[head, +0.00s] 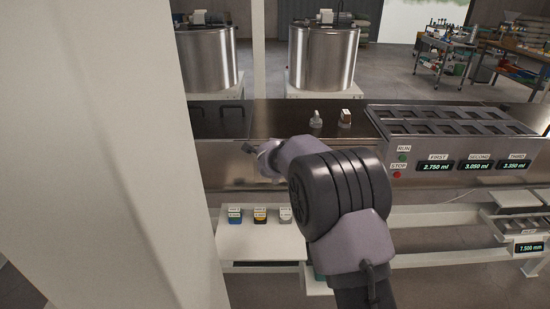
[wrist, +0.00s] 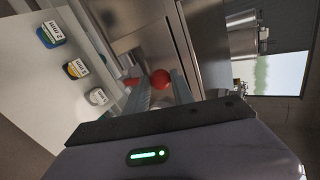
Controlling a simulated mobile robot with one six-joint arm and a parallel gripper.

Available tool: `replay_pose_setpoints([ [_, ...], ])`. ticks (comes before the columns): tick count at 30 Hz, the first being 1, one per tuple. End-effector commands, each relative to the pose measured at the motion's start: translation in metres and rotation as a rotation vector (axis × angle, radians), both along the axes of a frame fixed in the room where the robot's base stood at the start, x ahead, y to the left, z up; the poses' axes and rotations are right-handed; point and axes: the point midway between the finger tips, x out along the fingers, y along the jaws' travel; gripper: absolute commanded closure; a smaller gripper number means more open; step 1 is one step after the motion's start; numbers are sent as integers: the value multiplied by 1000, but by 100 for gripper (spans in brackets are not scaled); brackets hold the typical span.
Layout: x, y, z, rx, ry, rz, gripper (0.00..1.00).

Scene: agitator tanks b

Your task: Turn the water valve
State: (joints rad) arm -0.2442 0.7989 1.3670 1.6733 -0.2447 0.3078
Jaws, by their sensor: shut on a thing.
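A red round knob (wrist: 160,79), which looks like part of the water valve, shows in the wrist view in front of the steel machine front. A second small red part (wrist: 131,82) shows just left of it. My gripper (wrist: 161,88) is shut on the red valve part, with the knob between its two grey fingers. In the head view my arm reaches to the steel front at the left of the machine. The valve and the fingertips cannot be made out clearly there.
A control panel (head: 462,160) is at the right. Steel tanks (head: 323,58) stand behind. A pale column fills the left.

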Motion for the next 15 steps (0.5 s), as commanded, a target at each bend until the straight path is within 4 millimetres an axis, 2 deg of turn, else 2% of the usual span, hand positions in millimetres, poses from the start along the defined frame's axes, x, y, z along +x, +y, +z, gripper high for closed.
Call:
replay_pose_setpoints([
  [1, -1, 0, -4, -1, 6, 0, 67],
  [4, -1, 0, -4, -1, 5, 0, 47],
  [15, -4, 0, 1, 0, 2, 0, 47],
])
